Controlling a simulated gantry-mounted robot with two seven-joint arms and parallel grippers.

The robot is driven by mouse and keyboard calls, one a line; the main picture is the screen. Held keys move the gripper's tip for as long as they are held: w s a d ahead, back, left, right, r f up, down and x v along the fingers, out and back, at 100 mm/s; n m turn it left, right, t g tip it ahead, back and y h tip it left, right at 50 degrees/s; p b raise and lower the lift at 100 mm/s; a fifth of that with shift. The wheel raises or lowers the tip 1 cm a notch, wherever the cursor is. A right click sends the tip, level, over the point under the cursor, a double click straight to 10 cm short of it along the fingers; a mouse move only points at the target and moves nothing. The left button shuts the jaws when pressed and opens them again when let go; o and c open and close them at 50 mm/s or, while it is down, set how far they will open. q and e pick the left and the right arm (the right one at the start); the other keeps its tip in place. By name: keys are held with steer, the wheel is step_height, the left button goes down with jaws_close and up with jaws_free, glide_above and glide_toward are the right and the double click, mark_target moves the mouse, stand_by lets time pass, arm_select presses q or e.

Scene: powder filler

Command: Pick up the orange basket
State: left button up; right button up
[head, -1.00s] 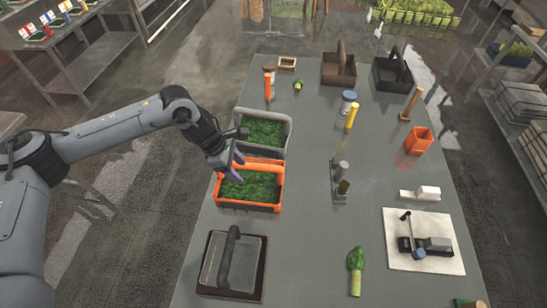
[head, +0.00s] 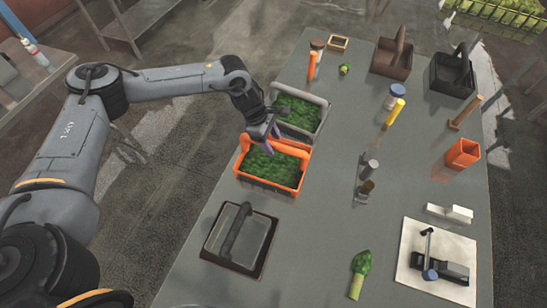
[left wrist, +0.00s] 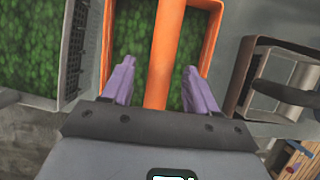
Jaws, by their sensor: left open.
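The orange basket (head: 268,188) sits on the grey table at its left side, filled with green leafy material. Its orange handle (left wrist: 166,50) runs up the middle of the left wrist view. My left gripper (head: 270,138) is over the basket's far edge, with purple fingers pointing down. In the left wrist view the open fingers (left wrist: 150,85) stand on either side of the handle, with gaps showing between. I cannot tell how deep the fingers reach around it. My right gripper is not in view.
A grey basket (head: 322,127) with green contents stands right behind the orange one. A dark tray with a handle (head: 268,243) lies in front. Dark carriers (head: 388,64) stand at the back.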

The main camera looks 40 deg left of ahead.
arm_select(q)
steer(key=shift+p+x, duration=0.35)
steer(key=shift+x, duration=1.6)
jaws_close()
steer(key=shift+r, duration=0.1)
